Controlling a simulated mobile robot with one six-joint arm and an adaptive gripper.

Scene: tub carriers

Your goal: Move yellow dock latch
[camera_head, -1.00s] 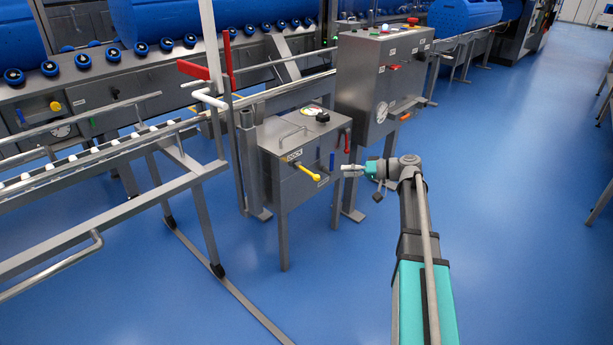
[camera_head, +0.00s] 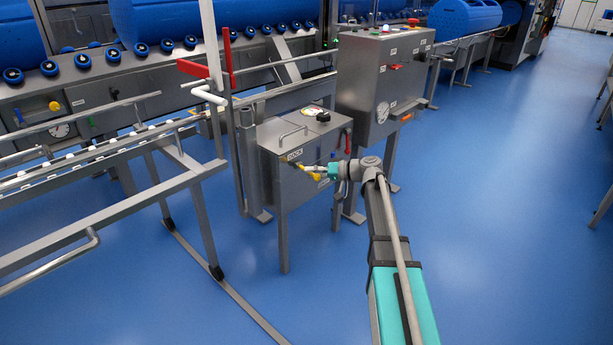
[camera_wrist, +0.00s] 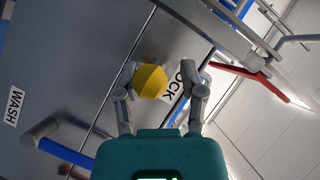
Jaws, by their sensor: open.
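The yellow dock latch (camera_head: 308,170) is a lever on the front of a grey metal box (camera_head: 287,203). In the wrist view the latch's rounded yellow end (camera_wrist: 151,81) faces the camera, with a partly covered "DOCK" label behind it. My gripper (camera_head: 312,168) is at the latch in the head view. In the wrist view my gripper (camera_wrist: 157,78) is open, one finger on each side of the yellow end. The left finger looks very close to it; I cannot tell if it touches. The gripper hides part of the latch in the head view.
A blue-handled lever (camera_wrist: 65,153) near a "WASH" label is beside the latch on the same panel. A red handle (camera_head: 347,141) is on the box's right side. A taller control box (camera_head: 383,85) stands behind. A grey rail frame (camera_head: 200,205) stands left; floor in front is clear.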

